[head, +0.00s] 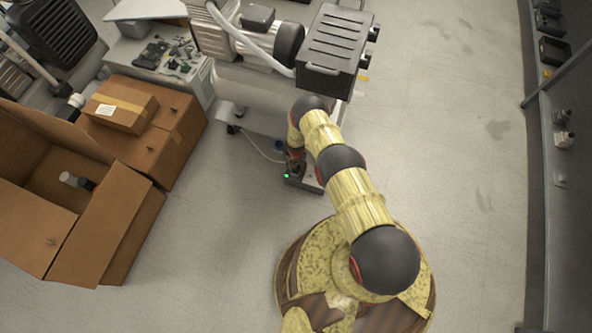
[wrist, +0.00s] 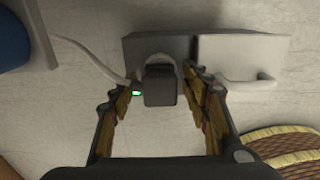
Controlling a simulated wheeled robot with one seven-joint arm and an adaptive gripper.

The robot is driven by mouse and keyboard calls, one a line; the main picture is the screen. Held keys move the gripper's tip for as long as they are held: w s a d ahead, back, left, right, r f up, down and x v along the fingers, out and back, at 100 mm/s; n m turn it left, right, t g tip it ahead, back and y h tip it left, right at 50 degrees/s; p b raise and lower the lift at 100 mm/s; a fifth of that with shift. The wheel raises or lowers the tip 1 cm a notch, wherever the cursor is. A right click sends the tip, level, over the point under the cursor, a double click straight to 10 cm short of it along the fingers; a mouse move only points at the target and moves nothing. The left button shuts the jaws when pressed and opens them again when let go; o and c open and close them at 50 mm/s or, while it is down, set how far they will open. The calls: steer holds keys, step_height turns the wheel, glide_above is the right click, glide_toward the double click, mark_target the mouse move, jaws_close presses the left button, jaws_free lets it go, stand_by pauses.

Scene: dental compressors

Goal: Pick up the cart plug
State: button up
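The cart plug (wrist: 160,86) is a dark block in the middle of the wrist view, at a box (wrist: 240,58) with a dark grey left part and a pale right part. A white cord (wrist: 88,54) runs from the plug area to the upper left. My gripper (wrist: 161,76) is open, with one finger on each side of the plug and small gaps between. In the head view my gripper (head: 295,160) is low over the box, by a green light (head: 286,175). The plug itself is hard to make out there.
A compressor cart (head: 265,95) stands just beyond the box. Open cardboard boxes (head: 120,225) are at the left. A wall bench with small parts (head: 563,140) lines the right side. The floor (head: 450,130) between cart and bench is clear.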

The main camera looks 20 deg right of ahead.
steer(key=c, duration=1.1)
